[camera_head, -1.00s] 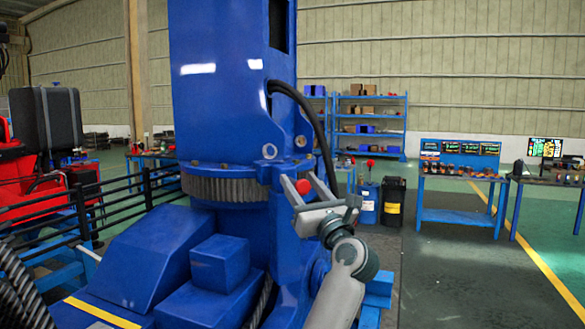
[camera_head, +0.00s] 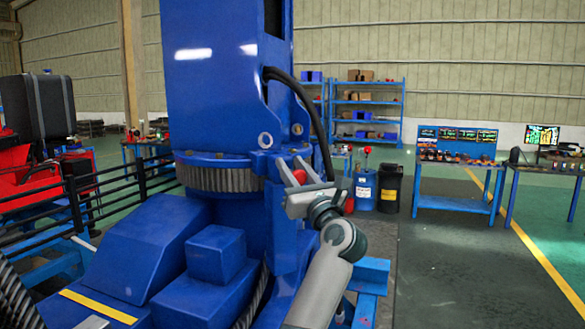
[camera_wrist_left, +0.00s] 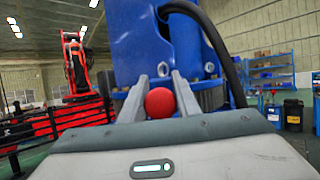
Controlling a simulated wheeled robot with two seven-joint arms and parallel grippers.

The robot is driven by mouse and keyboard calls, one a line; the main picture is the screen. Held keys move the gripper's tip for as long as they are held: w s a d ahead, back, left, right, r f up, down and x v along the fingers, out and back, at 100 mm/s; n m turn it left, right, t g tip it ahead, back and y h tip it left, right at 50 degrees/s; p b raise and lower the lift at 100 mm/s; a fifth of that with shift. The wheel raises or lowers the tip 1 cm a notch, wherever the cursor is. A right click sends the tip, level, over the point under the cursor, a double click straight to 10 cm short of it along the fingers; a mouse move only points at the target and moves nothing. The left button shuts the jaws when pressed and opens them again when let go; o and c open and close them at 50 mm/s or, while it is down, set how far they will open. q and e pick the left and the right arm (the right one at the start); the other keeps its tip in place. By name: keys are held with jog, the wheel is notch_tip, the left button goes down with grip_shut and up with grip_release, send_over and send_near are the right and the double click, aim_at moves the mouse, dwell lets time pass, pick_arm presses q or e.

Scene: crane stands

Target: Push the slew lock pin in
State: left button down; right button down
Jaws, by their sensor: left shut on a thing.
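The slew lock pin shows as a round red knob (camera_head: 300,177) beside the toothed slew ring (camera_head: 215,178) of the blue crane column. In the left wrist view the red knob (camera_wrist_left: 160,102) sits between the two grey fingers. My left gripper (camera_head: 291,163) is shut on it, one finger on each side, with the tips reaching past it toward the blue bracket. The pin's shaft is hidden behind the knob, so I cannot tell how deep it sits. My right gripper is not in view.
Blue boxy housings (camera_head: 216,254) stand in front of the column. A black hose (camera_head: 310,110) hangs down the column's right side. Black railings (camera_head: 130,180) are at the left. A blue drum (camera_head: 365,190), a black bin (camera_head: 391,188) and a blue workbench (camera_head: 455,175) stand behind, with open floor between.

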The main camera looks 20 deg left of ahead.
pick_arm(q)
jog(key=w+a+b, duration=0.2)
jog(key=w+a, duration=0.1)
jog(key=shift+w, duration=0.15)
jog(key=shift+w+a, duration=0.25)
jog(key=shift+s+r, duration=0.1)
jog(key=shift+r, duration=0.1)
jog(key=c, duration=1.6)
grip_release()
jog(key=shift+o, duration=1.1)
jog(key=shift+a, duration=0.1)
jog(key=shift+w+f, duration=0.2)
jog(key=shift+w, duration=0.05)
